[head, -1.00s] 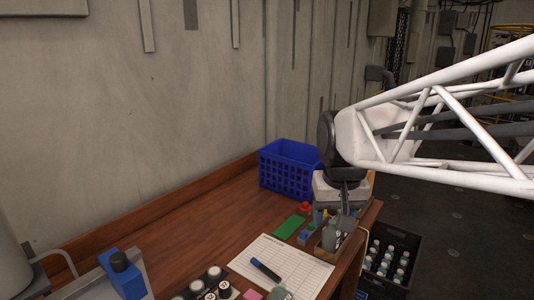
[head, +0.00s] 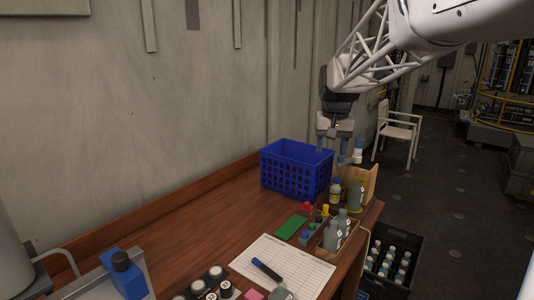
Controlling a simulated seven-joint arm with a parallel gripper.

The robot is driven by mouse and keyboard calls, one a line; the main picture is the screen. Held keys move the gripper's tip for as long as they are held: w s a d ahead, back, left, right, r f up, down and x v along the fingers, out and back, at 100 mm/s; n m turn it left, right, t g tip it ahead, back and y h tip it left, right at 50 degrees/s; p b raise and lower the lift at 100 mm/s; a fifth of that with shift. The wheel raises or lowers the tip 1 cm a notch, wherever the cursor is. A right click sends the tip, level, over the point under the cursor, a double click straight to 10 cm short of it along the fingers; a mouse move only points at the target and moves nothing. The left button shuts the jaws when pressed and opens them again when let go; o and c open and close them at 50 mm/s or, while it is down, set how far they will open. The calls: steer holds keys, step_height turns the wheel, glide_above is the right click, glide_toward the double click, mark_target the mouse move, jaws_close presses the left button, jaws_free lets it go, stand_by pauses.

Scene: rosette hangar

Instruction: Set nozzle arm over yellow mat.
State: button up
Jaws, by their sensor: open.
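My gripper (head: 332,152) is open, pointing down beside the right edge of the blue basket, with nothing seen between its fingers. A bent grey tube (head: 58,255) comes out beside a grey rounded body (head: 12,245) at the left edge; I cannot tell whether this is the nozzle arm. My gripper is far to the right of it. No yellow mat can be made out. A flat green piece (head: 290,227) lies on the table in front of the basket.
The blue basket (head: 283,180) stands at the back of the wooden table (head: 190,225). Bottles (head: 356,195) in wooden holders crowd the right edge. A paper sheet with a marker (head: 266,268), jars (head: 213,275) and a blue block (head: 125,275) lie nearer. A bottle crate (head: 413,240) is on the floor.

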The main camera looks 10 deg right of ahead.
steer(key=w+d+f+m, duration=0.1)
steer(key=w+d, duration=0.2)
steer(key=w, duration=0.4)
steer(key=w+d+f, duration=0.1)
steer(key=w+d, duration=0.3)
steer(key=w, duration=0.3)
steer(key=m+g, duration=0.1)
glide_above(345, 162)
steer(key=a, duration=0.2)
steer(key=f, duration=0.6)
steer(key=shift+w+d+f, duration=0.1)
steer(key=shift+w, duration=0.1)
steer(key=shift+f, duration=3.95)
steer(key=shift+c, duration=0.3)
jaws_close()
